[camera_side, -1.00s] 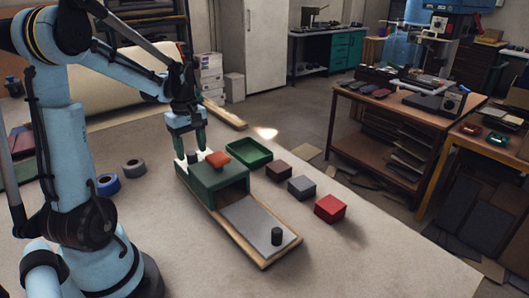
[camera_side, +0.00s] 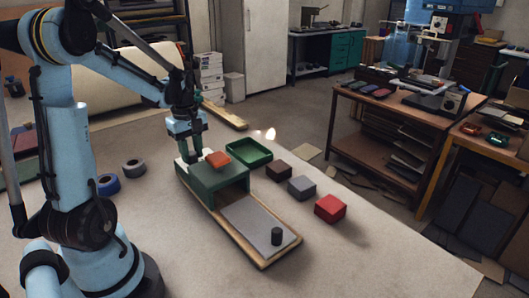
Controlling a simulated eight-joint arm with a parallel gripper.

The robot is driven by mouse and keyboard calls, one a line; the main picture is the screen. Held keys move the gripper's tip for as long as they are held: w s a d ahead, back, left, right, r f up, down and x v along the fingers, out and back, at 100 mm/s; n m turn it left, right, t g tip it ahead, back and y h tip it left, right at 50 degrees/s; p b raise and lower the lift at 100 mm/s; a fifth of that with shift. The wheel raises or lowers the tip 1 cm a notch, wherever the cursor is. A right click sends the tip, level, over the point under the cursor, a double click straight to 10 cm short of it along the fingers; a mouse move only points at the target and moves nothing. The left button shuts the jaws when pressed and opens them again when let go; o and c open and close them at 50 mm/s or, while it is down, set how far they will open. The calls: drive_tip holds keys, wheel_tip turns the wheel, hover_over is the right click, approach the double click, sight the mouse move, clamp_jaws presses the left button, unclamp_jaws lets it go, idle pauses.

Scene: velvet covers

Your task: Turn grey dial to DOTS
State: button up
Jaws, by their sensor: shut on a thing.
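A green box (camera_side: 222,190) sits on a long wooden-edged base near the middle of the work surface. On the left end of its top, my gripper (camera_side: 190,158) points down with its fingers shut around the small grey dial. The fingers and the coarse view hide most of the dial, and I cannot read any marking or its pointer.
A grey plate (camera_side: 250,222) with a dark upright knob (camera_side: 276,236) extends from the box's open front. A green tray (camera_side: 262,157), brown block (camera_side: 278,170), grey block (camera_side: 302,188) and red block (camera_side: 331,209) stand to the right.

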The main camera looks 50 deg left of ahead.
drive_tip(key=m, duration=0.5)
drive_tip(key=shift+s+m, duration=0.1)
drive_tip(key=shift+m, duration=0.2)
drive_tip(key=m, duration=0.6)
drive_tip(key=shift+a, duration=0.1)
drive_tip(key=m, duration=0.6)
drive_tip(key=shift+m, duration=0.3)
drive_tip(key=m, duration=0.5)
drive_tip(key=shift+a+m, duration=0.15)
drive_tip(key=shift+m, duration=0.15)
drive_tip(key=o, duration=1)
drive_tip(key=shift+o, duration=0.2)
wheel_tip(320, 180, up, 12)
